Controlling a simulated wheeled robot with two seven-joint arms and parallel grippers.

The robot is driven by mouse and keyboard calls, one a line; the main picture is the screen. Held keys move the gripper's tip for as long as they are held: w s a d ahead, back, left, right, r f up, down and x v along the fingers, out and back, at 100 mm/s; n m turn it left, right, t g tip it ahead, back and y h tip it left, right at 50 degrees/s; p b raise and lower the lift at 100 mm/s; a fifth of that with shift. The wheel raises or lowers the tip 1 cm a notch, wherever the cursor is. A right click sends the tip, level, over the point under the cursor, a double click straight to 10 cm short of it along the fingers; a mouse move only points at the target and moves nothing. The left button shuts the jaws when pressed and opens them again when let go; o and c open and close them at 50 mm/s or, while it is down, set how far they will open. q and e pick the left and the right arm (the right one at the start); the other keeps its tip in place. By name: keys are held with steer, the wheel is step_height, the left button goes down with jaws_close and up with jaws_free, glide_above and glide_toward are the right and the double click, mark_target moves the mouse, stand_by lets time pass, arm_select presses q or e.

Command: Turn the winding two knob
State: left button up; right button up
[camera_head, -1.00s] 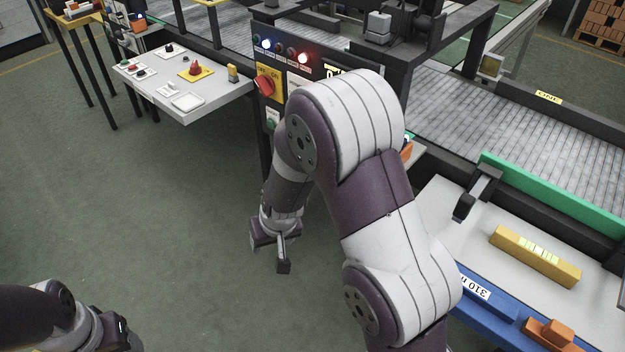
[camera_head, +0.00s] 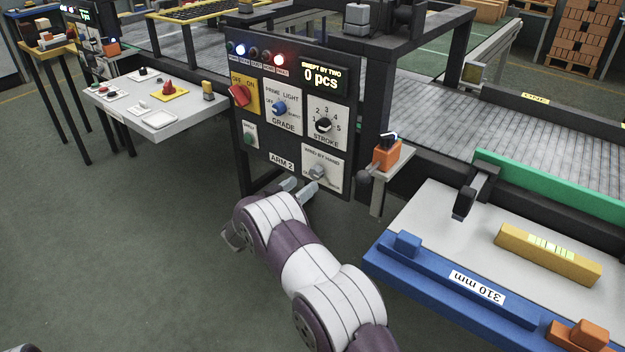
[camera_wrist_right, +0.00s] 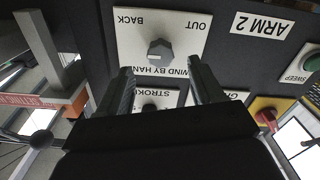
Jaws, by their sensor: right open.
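The winding knob is a small grey knob (camera_head: 318,172) on a white plate marked "WIND BY HAND", low on the dark panel beside the "ARM 2" label. In the right wrist view the knob (camera_wrist_right: 160,50) shows on its plate (camera_wrist_right: 187,32) between the "OUT" and "BACK" markings. My right gripper (camera_head: 299,187) is open and empty, just in front of the panel and slightly below-left of the knob. In the right wrist view its two fingers (camera_wrist_right: 161,70) point toward the plate, with the knob ahead between them, apart from it. My left gripper is out of view.
The panel also carries a red switch (camera_head: 239,95), a blue grade knob (camera_head: 279,108), a black stroke knob (camera_head: 323,125) and a green button (camera_head: 248,139). An orange box (camera_head: 386,153) stands on a small shelf to the right. A blue-edged table (camera_head: 415,262) lies at lower right.

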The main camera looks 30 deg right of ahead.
mark_target(314, 175)
steer(key=x, duration=0.6)
steer(key=shift+b, duration=0.3)
steer(key=c, duration=1.1)
steer(key=shift+o, duration=0.2)
steer(key=shift+a, duration=0.1)
